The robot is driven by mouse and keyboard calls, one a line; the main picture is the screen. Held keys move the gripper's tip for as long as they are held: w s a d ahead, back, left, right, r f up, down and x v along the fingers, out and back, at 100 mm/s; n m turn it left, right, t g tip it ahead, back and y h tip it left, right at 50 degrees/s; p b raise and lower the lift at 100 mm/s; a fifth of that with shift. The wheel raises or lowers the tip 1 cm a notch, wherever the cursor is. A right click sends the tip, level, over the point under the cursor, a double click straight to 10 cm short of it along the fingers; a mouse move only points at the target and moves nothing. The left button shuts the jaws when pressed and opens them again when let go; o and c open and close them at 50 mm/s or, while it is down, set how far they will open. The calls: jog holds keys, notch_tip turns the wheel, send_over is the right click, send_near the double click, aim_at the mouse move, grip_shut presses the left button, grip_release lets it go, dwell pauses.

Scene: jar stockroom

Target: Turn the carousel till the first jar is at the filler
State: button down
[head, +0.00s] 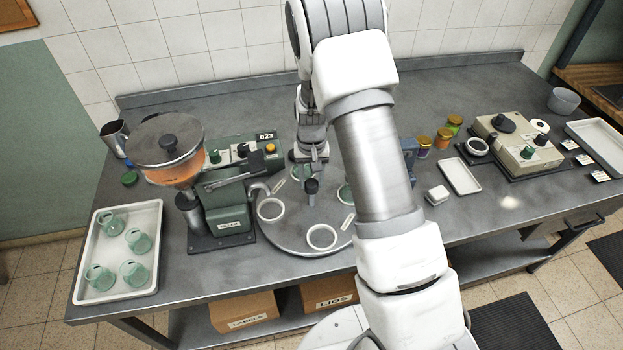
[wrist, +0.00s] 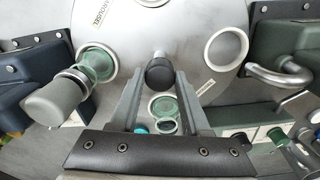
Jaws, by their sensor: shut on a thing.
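The round grey carousel (head: 290,238) carries white ring seats and a dark upright knob (head: 312,187). My gripper (head: 311,178) is shut on this knob, which shows between its fingers in the wrist view (wrist: 160,72). One green jar (head: 300,172) sits at the back of the carousel and another green jar (head: 346,194) at its right, partly hidden by my arm. The filler (head: 228,205), with an orange-filled hopper, stands at the left. Its bent spout (head: 259,189) is near an empty ring seat (head: 270,209). Another empty seat (head: 321,237) is at the front.
A white tray (head: 105,287) with several green jars lies far left. Small coloured jars (head: 444,136), a white dish (head: 461,176) and a beige machine (head: 517,150) stand right. In the wrist view, a grey cylindrical head (wrist: 55,103) is close beside a jar. The front table edge is mostly clear.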

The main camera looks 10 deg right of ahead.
jog(key=shift+n+b, duration=1.65)
jog(key=shift+n, duration=0.35)
jog(key=shift+n+b, duration=1.15)
jog(key=shift+n, duration=1.15)
jog(key=shift+n+b, duration=0.3)
jog(key=shift+n, duration=4.4)
jog(key=shift+c, duration=1.9)
grip_release()
jog(key=shift+r, duration=0.15)
